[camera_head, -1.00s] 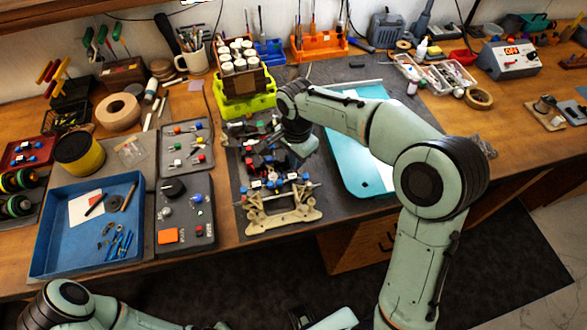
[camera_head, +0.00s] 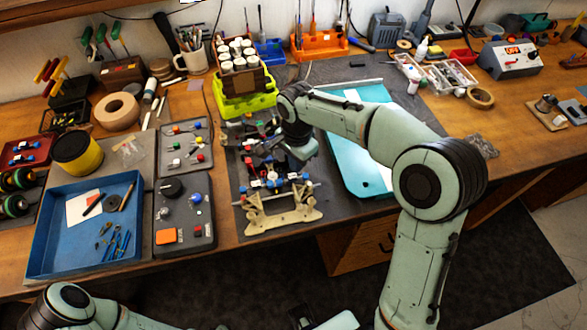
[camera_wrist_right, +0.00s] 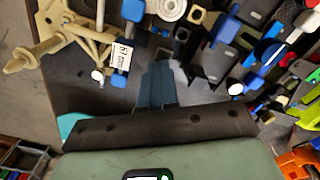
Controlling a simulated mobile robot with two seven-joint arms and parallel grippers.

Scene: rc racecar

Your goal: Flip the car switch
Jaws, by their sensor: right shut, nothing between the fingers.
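The RC car (camera_head: 284,214) lies on the dark mat, with a beige front frame and blue, red and black parts. It also shows along the top of the wrist view, with a beige frame (camera_wrist_right: 60,38) and a blue part with a white label (camera_wrist_right: 121,56). I cannot tell which small part is the switch.
A light-blue tray (camera_head: 345,160) lies right of the car, partly behind my right arm. A dark parts tray (camera_head: 185,243) and a blue bin (camera_head: 50,250) stand to the left.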

